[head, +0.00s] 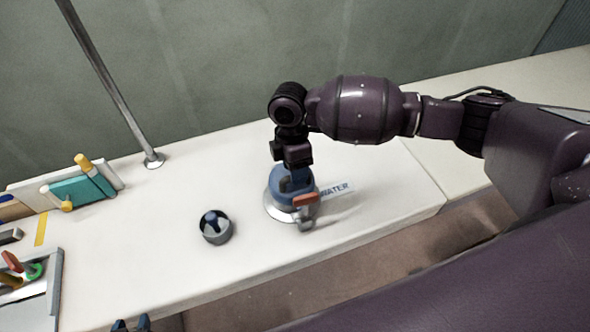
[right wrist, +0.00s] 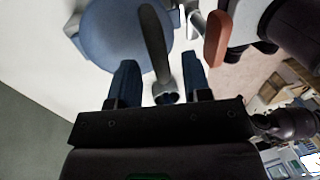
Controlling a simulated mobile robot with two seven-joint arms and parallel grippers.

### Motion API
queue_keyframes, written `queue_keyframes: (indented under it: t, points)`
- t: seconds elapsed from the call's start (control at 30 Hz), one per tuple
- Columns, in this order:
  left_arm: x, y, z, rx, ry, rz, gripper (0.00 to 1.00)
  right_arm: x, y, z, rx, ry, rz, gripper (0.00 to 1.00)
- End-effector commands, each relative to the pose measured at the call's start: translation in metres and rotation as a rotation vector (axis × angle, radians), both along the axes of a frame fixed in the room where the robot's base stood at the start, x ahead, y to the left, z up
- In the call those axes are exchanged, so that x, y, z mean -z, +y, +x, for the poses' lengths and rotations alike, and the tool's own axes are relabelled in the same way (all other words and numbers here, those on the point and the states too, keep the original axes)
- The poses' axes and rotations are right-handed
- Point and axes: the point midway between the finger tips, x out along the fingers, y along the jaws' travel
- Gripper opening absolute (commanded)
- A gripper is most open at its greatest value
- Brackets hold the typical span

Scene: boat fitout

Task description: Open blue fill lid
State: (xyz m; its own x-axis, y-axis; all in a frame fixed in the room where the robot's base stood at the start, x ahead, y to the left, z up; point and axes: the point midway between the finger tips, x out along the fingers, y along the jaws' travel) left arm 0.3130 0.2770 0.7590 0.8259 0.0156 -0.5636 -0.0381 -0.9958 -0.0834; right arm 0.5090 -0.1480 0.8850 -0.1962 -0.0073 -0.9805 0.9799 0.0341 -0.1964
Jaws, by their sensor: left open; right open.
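The blue fill lid (head: 282,190) sits on a round metal flange on the white deck, beside a label reading "WATER" (head: 336,189). It looks closed. My right gripper (head: 298,174) is directly above it, partly hiding it. In the right wrist view the lid (right wrist: 112,38) has a grey bar (right wrist: 155,50) across it. The bar lies between the two open blue fingers of my right gripper (right wrist: 160,62), with gaps on both sides. An orange-red handle (head: 305,199) is at the lid's front edge. My left gripper (head: 131,325) shows only its blue fingertips at the bottom edge, apart and empty.
A round grey pot with a dark opening (head: 215,227) stands left of the lid. A metal pole (head: 115,90) rises from the deck. A teal book-like block (head: 82,190) and a tray (head: 38,302) with coloured handles are at left.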

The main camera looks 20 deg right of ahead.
Motion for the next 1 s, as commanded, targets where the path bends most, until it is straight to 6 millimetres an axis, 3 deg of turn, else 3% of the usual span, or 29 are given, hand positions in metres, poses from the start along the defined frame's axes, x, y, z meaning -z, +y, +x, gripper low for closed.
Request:
queue_keyframes:
  t: [0.43,0.73,1.0]
  points:
    - [-0.0011,-0.0006,0.0047,0.004,-0.009,0.0,0.43,0.0095,0.0,-0.0018,0.0,-0.001,0.0,0.44]
    - [-0.0015,-0.0007,0.0057,0.004,-0.011,0.0,0.43,0.0093,0.0,-0.0018,0.0,-0.001,0.0,0.0]
    - [-0.002,-0.0006,0.0049,0.004,-0.01,0.0,0.43,0.0086,0.0,-0.0019,0.0,0.001,0.0,0.0]
